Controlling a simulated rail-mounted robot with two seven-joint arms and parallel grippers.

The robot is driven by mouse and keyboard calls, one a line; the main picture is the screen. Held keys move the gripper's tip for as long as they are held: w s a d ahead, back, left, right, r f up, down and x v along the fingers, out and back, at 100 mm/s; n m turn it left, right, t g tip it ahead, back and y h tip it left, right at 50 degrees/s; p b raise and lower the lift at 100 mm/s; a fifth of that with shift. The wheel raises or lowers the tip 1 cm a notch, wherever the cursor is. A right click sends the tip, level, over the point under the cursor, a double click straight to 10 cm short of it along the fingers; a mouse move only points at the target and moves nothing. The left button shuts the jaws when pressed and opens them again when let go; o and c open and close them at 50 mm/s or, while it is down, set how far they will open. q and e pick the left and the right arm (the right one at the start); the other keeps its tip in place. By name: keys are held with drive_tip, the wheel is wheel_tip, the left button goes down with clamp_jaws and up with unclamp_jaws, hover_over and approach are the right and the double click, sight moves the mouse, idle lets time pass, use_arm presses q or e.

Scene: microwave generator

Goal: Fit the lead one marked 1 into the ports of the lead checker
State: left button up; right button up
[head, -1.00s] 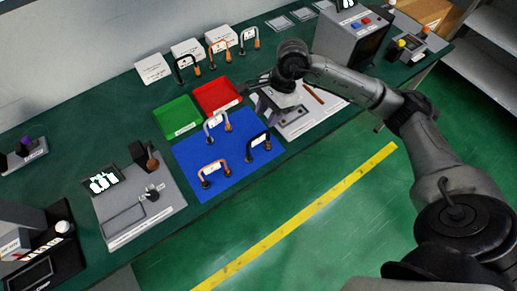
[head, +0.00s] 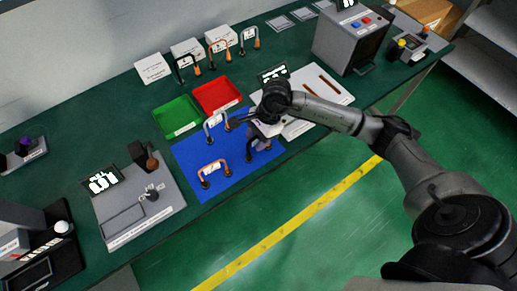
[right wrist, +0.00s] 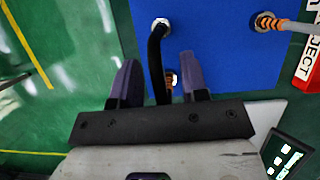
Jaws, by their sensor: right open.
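Three short leads are on the blue mat (head: 190,163): a grey one (head: 214,121), an orange one (head: 213,167), and a black one that my right gripper mostly covers in the head view. My right gripper (head: 259,150) is low over the mat's right side. In the right wrist view its two fingers (right wrist: 158,64) are apart, with the black lead (right wrist: 156,52) between them. I cannot read which lead is marked 1. A pale panel with dark slots (head: 333,96) and a display (head: 273,75) stands right of the mat; I cannot tell whether it is the lead checker. My left gripper is not in view.
A green tray (head: 176,116) and a red tray (head: 217,95) stand behind the mat. More leads and white cards (head: 153,68) are at the back. A grey panel with a display (head: 150,205) is at the left, a grey box (head: 345,45) at the back right.

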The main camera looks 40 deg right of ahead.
drive_tip(key=shift+f, duration=0.15)
drive_tip(key=shift+c, duration=0.4)
clamp_jaws()
